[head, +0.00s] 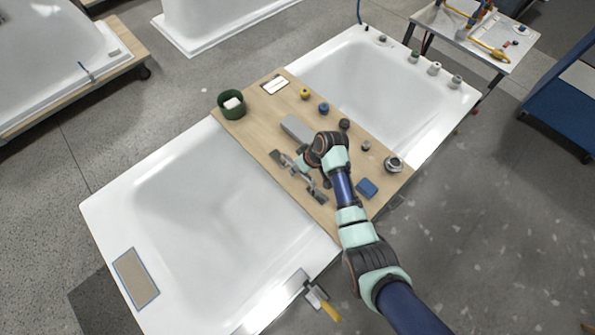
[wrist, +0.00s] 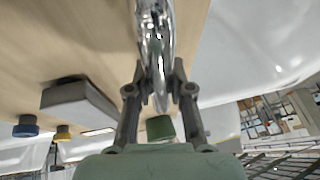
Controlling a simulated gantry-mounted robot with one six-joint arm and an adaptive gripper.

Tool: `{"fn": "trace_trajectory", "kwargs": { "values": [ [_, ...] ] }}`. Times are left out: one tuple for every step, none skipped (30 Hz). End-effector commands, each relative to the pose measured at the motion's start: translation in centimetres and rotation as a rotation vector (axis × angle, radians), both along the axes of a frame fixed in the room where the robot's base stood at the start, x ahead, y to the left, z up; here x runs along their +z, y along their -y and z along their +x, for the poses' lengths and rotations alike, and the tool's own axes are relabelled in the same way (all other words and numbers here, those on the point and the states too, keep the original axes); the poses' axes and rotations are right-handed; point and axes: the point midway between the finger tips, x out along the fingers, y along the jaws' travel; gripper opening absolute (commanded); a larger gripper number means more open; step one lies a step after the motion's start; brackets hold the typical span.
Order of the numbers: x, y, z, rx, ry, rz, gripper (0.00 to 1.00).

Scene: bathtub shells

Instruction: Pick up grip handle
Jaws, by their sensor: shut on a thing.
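The grip handle is a shiny chrome bar. It fills the upper middle of the wrist view (wrist: 155,35) and runs down between my fingers. My gripper (wrist: 158,95) is shut on it, one finger on each side. In the head view, my gripper (head: 304,162) is over the wooden board (head: 262,112) that lies across the tub, and the chrome handle (head: 310,180) shows in part beside it. My arm and gripper hide some of the handle. I cannot tell whether the handle touches the board.
A grey block (head: 297,128) lies just behind my gripper. A green pot (head: 231,104) stands at the board's far left corner. Yellow (head: 304,93) and blue (head: 323,108) knobs, a blue block (head: 367,188) and a round metal part (head: 393,163) sit around. Tub basins flank the board.

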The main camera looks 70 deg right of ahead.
Motion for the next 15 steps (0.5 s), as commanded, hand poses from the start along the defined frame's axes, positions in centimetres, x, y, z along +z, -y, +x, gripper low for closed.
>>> {"fn": "trace_trajectory", "kwargs": {
  "values": [
    [0.1,0.0,0.0,0.0,0.001,0.0,0.0],
    [0.1,0.0,0.0,0.0,0.001,0.0,0.0],
    [0.1,0.0,0.0,0.0,0.001,0.0,0.0],
    [0.1,0.0,0.0,0.0,0.001,0.0,0.0],
    [0.1,0.0,0.0,0.0,0.001,0.0,0.0],
    [0.3,0.0,0.0,0.0,0.001,0.0,0.0],
    [0.4,0.1,0.0,-0.001,0.001,-0.002,0.0],
    [0.7,0.1,0.0,0.0,0.001,-0.002,0.0],
    [1.2,0.1,0.1,-0.001,0.003,-0.004,0.0],
    [1.6,0.1,0.1,0.0,0.003,-0.003,0.0],
    [2.1,0.1,0.1,0.0,0.002,-0.002,0.0],
    [3.0,0.1,0.1,0.001,0.003,-0.005,0.0],
    [3.8,0.1,0.1,0.001,0.003,-0.005,0.0],
    [4.6,0.2,0.1,0.0,0.004,-0.006,0.0],
    [5.9,0.2,0.1,0.0,0.005,-0.007,0.0]
  ]
}}
